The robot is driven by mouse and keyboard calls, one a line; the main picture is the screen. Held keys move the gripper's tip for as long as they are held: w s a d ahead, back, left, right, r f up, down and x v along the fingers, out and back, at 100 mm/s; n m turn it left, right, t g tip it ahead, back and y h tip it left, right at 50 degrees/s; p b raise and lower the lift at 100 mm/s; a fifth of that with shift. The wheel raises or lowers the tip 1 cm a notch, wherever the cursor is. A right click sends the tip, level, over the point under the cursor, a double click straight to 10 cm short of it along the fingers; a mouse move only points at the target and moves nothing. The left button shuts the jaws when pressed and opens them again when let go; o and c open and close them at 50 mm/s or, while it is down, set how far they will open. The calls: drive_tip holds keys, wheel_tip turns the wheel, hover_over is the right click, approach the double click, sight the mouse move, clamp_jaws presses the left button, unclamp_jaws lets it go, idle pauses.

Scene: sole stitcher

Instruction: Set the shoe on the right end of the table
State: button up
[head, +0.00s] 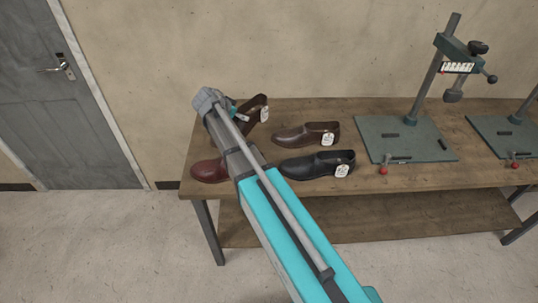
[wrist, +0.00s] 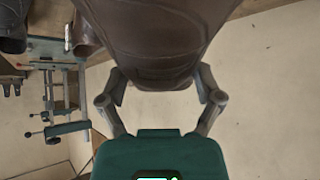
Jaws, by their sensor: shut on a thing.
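In the head view this shoe (head: 256,106), with a white tag, is tilted near the left back of the table (head: 370,203), partly hidden by my arm. Whether it touches the table is unclear. The right end of the table is cut off by the head view's edge.
A dark brown shoe (head: 305,134), a black shoe (head: 318,165) and a maroon shoe (head: 210,171) stand on the left half. A stitcher with a green base (head: 405,140) and post stands right of them, with a second base (head: 508,136) beyond.

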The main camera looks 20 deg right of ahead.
drive_tip(key=shift+w+d+f, duration=0.1)
drive_tip(key=shift+w+d, duration=0.05)
drive_tip(key=shift+w, duration=0.5)
drive_tip(key=shift+w+d, duration=0.1)
drive_tip(key=shift+w, duration=0.55)
wheel_tip(320, 180, down, 6)
drive_tip(key=b, duration=0.6)
drive_tip(key=shift+f, duration=0.15)
drive_tip(key=shift+f+b, duration=1.9)
drive_tip(key=shift+b, duration=0.2)
drive_tip(key=o, duration=1.1)
